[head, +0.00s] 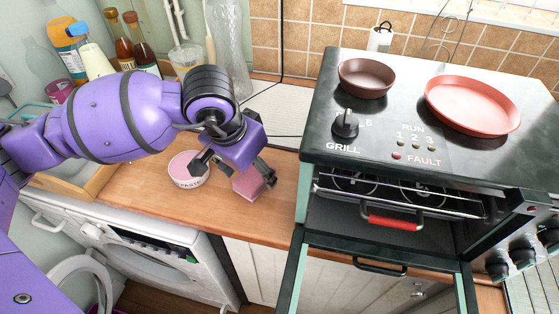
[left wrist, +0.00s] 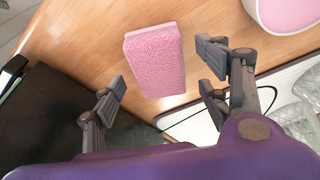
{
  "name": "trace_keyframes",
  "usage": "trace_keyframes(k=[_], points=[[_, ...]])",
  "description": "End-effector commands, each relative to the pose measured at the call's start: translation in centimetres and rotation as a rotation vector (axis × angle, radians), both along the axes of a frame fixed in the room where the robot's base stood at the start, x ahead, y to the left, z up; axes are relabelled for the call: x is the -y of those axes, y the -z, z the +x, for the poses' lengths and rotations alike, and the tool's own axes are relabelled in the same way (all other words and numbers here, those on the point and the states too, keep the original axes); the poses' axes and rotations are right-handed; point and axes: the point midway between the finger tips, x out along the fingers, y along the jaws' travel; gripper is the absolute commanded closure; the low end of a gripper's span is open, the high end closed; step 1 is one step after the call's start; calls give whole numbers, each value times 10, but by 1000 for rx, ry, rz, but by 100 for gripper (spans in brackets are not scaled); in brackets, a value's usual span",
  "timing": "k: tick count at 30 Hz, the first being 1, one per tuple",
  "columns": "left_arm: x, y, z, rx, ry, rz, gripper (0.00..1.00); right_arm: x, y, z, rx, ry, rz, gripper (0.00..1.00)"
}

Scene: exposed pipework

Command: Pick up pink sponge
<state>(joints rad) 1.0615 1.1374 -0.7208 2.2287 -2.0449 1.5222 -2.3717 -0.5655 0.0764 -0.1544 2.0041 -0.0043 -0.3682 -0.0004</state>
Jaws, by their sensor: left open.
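The pink sponge (head: 248,183) lies on the wooden counter (head: 140,192) between the sink side and the oven. My left gripper (head: 232,175) is over it and partly hides it in the head view. In the left wrist view the sponge (left wrist: 155,60) is a pink block in front of and between the spread fingers of my left gripper (left wrist: 165,85). The fingers look open and empty, with a gap on either side of the sponge. My right gripper is not in view.
A round tub with a pink top (head: 187,170) stands just left of the sponge. The oven (head: 330,150) is to the right, its door open, with a brown bowl (head: 366,79) and red pan (head: 472,106) on top. Bottles (head: 140,45) stand at the back left.

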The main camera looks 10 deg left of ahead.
Motion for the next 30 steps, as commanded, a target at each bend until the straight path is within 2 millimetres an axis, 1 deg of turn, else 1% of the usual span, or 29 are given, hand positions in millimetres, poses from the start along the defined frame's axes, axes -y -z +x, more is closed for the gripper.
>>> trace_keyframes(k=[1, 4, 14, 30], points=[[0, 6, -1, -5, 0, 0, 31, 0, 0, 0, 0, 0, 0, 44], [1, 9, 1, -4, 0, -1, 31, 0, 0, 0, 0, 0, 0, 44], [1, 10, 0, -5, 0, 0, 31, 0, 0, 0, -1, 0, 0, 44], [0, 13, 0, -5, 0, 0, 31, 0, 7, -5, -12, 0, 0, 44]])
